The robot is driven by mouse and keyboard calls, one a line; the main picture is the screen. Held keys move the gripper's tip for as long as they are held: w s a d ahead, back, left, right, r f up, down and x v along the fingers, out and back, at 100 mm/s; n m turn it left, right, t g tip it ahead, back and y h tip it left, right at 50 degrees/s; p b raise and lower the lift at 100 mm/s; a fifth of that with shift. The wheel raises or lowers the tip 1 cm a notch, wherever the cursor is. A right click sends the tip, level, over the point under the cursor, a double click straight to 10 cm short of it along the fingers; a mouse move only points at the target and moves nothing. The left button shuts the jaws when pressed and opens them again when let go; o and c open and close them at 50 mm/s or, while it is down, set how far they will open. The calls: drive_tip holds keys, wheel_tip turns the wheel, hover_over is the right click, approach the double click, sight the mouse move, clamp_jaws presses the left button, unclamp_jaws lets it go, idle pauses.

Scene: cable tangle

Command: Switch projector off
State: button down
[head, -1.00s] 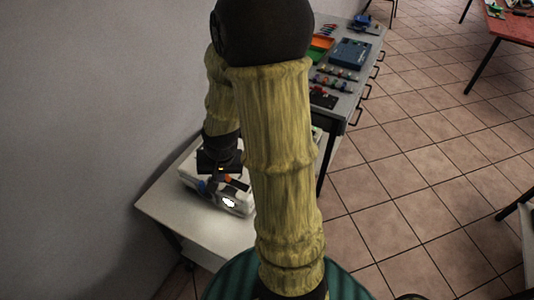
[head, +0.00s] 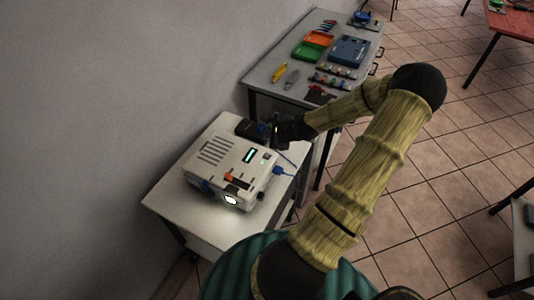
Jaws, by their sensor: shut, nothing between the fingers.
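The white projector (head: 225,167) sits on a small white table. Its front lens (head: 230,199) glows white and a small display (head: 249,156) on its top is lit cyan. An orange part (head: 229,177) shows near the lens, with dark panels beside it. A blue plug with a cable (head: 283,170) is at its right side. My gripper (head: 254,130) is at the projector's far right corner, over or just behind its back edge. It is shut and empty. Its fingertips are hard to make out, and I cannot tell whether they touch the projector.
A grey workbench (head: 262,77) stands beyond, with orange and green trays (head: 314,44), a blue box (head: 350,51) and several small tools and parts. A wall is close on the left. Tiled floor (head: 430,160) is open on the right. A red table (head: 512,22) stands far right.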

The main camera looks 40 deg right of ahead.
drive_tip(key=shift+d, duration=0.2)
drive_tip(key=b, duration=0.7)
hover_over(269, 158)
wheel_tip(269, 158, down, 6)
drive_tip(key=shift+f, duration=0.2)
drive_tip(key=shift+f+b, duration=0.35)
drive_tip(key=shift+f, duration=0.85)
idle(0.8)
drive_tip(key=shift+f, duration=0.4)
